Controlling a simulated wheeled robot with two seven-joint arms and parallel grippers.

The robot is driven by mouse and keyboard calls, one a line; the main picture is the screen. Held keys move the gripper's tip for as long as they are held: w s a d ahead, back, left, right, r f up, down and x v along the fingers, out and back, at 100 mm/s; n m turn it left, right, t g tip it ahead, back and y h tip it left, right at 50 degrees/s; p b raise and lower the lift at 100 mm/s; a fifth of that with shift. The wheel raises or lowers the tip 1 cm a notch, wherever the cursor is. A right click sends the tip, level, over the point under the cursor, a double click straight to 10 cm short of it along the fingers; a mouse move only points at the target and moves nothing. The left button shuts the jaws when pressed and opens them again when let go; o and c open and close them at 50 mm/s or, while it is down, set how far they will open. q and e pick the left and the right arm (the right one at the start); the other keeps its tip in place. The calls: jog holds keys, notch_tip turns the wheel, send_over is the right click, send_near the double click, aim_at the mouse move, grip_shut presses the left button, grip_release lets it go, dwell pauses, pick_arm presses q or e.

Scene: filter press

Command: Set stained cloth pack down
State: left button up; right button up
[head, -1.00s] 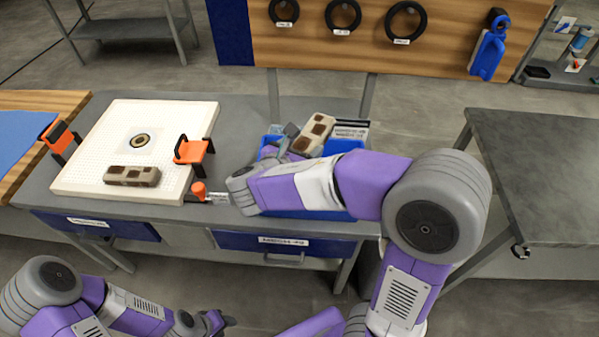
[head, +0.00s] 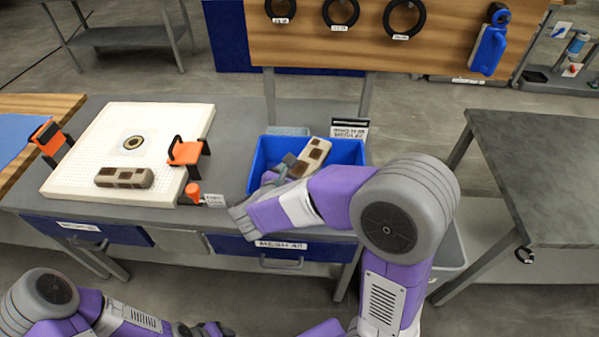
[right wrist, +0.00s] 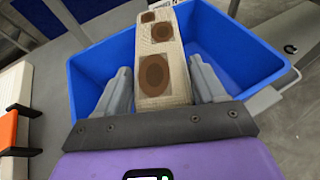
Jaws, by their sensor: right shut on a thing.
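A pale stained cloth pack (head: 314,155) with dark brown patches is held tilted at the blue bin (head: 345,184). My right gripper (head: 286,170) is shut on it, the arm partly covering the bin's front. In the right wrist view the pack (right wrist: 158,62) lies between the two grey fingers (right wrist: 160,90), within the outline of the blue bin (right wrist: 85,75); whether it touches the floor of the bin cannot be told. My left gripper (head: 213,329) is low at the bottom edge, away from the bench; its jaws are unclear.
A label sign (head: 349,130) stands behind the bin. A bare grey table (head: 535,160) is at right.

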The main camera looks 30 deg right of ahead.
jog(key=shift+f+b, duration=0.3)
jog(key=shift+f, duration=0.25)
jog(key=o, duration=1.1)
